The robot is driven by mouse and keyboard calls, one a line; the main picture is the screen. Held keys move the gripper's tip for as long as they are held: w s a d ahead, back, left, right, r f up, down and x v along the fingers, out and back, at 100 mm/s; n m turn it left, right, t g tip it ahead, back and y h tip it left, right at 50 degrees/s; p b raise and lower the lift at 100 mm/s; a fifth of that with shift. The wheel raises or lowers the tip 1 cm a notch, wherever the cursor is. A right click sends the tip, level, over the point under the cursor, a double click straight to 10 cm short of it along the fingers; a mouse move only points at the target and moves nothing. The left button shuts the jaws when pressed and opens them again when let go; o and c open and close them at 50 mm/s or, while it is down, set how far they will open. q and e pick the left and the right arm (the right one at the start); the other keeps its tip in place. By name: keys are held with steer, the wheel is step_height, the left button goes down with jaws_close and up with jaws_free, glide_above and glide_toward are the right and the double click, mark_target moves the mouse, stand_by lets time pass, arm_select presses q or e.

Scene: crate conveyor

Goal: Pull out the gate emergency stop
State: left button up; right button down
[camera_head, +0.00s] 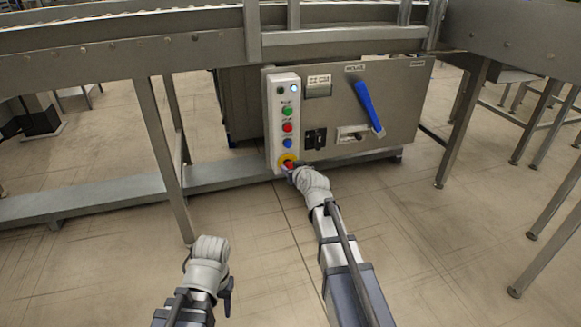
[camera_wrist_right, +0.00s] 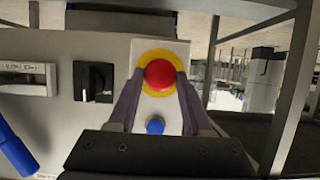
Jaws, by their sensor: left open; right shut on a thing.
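The gate emergency stop (camera_wrist_right: 159,74) is a round red button on a yellow ring at the bottom of a white button panel (camera_head: 271,130). In the head view the stop (camera_head: 288,163) is partly hidden by my right gripper. My right gripper (camera_wrist_right: 157,84) has its two fingers on either side of the red button and is shut on it. In the head view my right gripper (camera_head: 292,173) reaches up to the panel's lower end. My left gripper (camera_head: 226,292) is open and empty, low over the floor, away from the panel.
The panel also has green (camera_head: 287,111), red (camera_head: 287,127) and blue (camera_head: 287,143) buttons. Beside it, the grey cabinet (camera_head: 400,105) carries a blue lever (camera_head: 368,105) and a black switch (camera_head: 315,138). The conveyor frame (camera_head: 120,50) runs above. The floor (camera_head: 450,250) in front is clear.

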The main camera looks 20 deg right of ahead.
steer(key=shift+c, duration=1.8)
jaws_free()
steer(key=shift+s, duration=0.2)
steer(key=p+v, duration=0.3)
steer(key=v, duration=0.4)
steer(key=shift+s+r, duration=0.2)
steer(key=shift+s, duration=0.15)
